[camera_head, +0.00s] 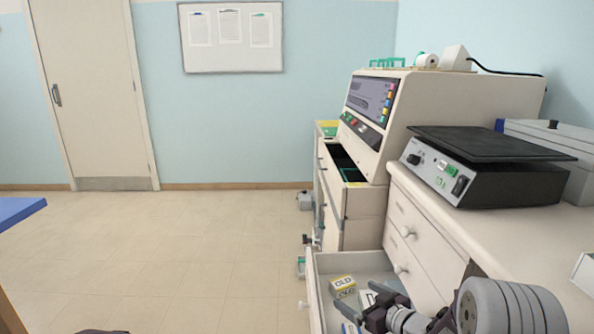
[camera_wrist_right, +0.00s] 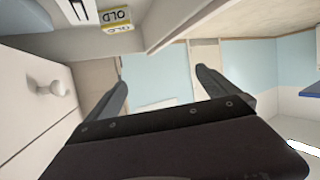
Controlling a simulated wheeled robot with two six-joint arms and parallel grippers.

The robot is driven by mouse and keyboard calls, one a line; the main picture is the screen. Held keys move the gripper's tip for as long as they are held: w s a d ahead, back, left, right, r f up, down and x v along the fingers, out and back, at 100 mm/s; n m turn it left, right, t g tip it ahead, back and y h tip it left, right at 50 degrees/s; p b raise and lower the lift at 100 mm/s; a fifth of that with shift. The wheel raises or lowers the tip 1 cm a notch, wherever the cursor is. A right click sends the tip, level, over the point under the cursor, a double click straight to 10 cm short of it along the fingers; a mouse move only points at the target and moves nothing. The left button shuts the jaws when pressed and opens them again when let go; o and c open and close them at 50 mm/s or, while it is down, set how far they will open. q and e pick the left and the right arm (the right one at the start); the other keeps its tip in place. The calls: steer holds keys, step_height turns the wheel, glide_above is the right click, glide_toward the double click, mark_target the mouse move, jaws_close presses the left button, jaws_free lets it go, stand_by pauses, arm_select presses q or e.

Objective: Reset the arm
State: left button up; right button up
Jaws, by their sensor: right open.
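My right gripper (camera_head: 370,304) is over the open drawer (camera_head: 315,290) at the lower right of the head view. In the right wrist view its two fingers (camera_wrist_right: 162,88) are spread apart with nothing between them. A yellow and white box marked OLD (camera_head: 343,284) lies in the drawer, just left of and beyond the gripper; it also shows at the top of the wrist view (camera_wrist_right: 116,18). A white box (camera_head: 367,299) beside it is partly hidden by the gripper. My left gripper is in neither view.
A staining machine (camera_head: 400,115) with an open dark compartment stands beyond the drawer. A black-topped device (camera_head: 480,170) sits on the right counter. Closed drawers with round knobs (camera_head: 401,268) are beside my arm. The floor (camera_head: 170,260) to the left is clear; a blue tabletop edge (camera_head: 18,210) is at far left.

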steer(key=s+a+r+h, duration=0.1)
steer(key=a+r, duration=0.2)
steer(key=r, duration=0.1)
steer(key=s+d+f+m+g+h, duration=0.15)
steer(key=s+f+g, duration=0.25)
steer(key=s, duration=0.4)
steer(key=s+d+f+m+g+h+b, duration=0.1)
steer(key=s+f+m+g+h, duration=0.15)
steer(key=s+f, duration=0.45)
steer(key=s+d+f+m+g+h, duration=0.1)
steer(key=s+d+f+m+g, duration=0.3)
steer(key=s, duration=0.6)
step_height(320, 180, up, 40)
steer(key=a+n+p, duration=0.1)
steer(key=a+p, duration=0.1)
steer(key=p, duration=3.6)
steer(key=shift+s+a+n+g, duration=0.15)
steer(key=shift+s+n+g, duration=0.15)
steer(key=shift+s+g, duration=0.05)
